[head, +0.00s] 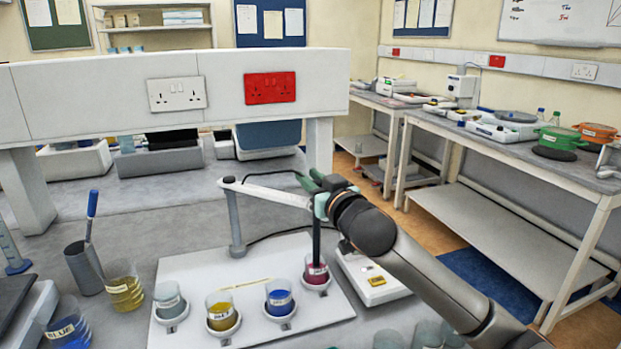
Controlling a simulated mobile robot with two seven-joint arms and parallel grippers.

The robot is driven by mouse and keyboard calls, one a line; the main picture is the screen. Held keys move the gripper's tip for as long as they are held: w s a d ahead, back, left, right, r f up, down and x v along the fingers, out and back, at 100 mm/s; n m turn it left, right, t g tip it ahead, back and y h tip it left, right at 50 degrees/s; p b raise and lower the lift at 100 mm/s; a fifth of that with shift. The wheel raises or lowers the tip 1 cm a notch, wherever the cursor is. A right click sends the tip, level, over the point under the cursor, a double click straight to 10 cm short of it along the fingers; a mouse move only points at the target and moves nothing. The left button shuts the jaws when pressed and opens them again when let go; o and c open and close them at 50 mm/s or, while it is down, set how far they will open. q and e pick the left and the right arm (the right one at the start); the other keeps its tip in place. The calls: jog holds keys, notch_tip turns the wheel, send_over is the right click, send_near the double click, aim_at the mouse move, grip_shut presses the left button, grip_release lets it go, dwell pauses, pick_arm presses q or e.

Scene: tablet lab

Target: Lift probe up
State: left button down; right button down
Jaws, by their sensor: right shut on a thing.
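The probe (316,238) is a thin dark rod that stands upright. Its lower end is at or inside the small beaker of magenta liquid (316,277); I cannot tell how deep its tip is. My right gripper (320,190) reaches in from the right and is shut on the top of the probe, beside the end of a white jointed holder arm (266,193). The gripper and arm partly hide the probe's top. My left gripper is not in view.
A white board (190,268) carries the holder's post and beakers of blue (280,299), yellow (222,313) and pale liquid (169,302). A white meter (372,279) sits beside it. A dark cup (84,270) and a larger yellow beaker (125,290) stand left. A white partition (110,95) rises behind.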

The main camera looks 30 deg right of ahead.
dwell(0.3)
notch_tip(320, 180, up, 8)
jog(key=p, duration=0.7)
jog(key=shift+r, duration=0.1)
jog(key=c, duration=0.7)
grip_release()
jog(key=s, duration=0.4)
jog(key=s+a+b, duration=0.1)
jog(key=s, duration=0.3)
jog(key=s+b, duration=0.1)
jog(key=s, duration=0.3)
jog(key=shift+s+a, duration=0.25)
